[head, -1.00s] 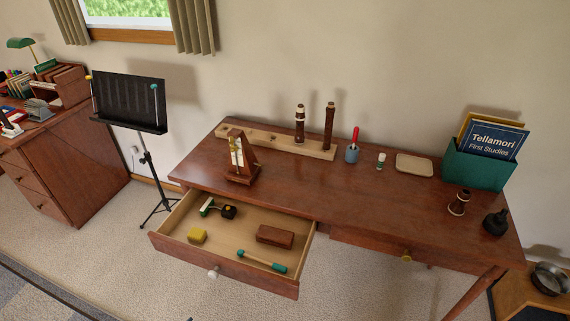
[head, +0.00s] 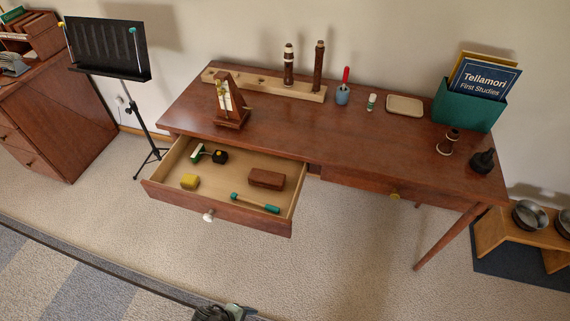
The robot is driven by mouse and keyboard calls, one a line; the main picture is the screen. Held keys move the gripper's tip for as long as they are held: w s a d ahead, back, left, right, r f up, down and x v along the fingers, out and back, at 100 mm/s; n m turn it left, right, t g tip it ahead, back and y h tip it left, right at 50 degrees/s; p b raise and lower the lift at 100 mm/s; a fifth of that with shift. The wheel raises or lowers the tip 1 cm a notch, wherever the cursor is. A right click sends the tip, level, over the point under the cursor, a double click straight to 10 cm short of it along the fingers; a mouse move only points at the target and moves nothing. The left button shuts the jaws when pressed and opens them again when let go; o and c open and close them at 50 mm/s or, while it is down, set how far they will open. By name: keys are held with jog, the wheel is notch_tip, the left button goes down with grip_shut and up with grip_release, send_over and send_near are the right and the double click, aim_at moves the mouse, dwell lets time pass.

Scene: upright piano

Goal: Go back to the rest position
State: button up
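A dark part of my arm, which looks like my gripper (head: 222,313), shows at the bottom edge of the head view, over the floor. It is cut off by the frame, and I cannot see whether its fingers are open or shut. It is well in front of the desk (head: 385,155) and apart from the open left drawer (head: 220,208).
A music stand (head: 108,46) is at left. The carpet before the desk is clear.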

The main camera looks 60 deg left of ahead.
jog(key=w+d+f+m+g+h, duration=0.2)
jog(key=w+d+m+g, duration=0.2)
jog(key=w+d+m, duration=0.5)
jog(key=w+d+f+m+g+h, duration=0.2)
jog(key=w+d+m+g, duration=0.2)
jog(key=w+d, duration=0.85)
jog(key=w+d+f+m+g+y, duration=0.1)
jog(key=w+d+m+g+y, duration=0.1)
jog(key=d+m, duration=0.4)
jog(key=w+d+m+g+y, duration=0.2)
jog(key=w+d+m, duration=0.3)
jog(key=d, duration=1.2)
jog(key=shift+f+m+g+y, duration=0.3)
jog(key=shift+f+m+y, duration=0.1)
jog(key=shift+m, duration=0.1)
jog(key=shift+w, duration=0.1)
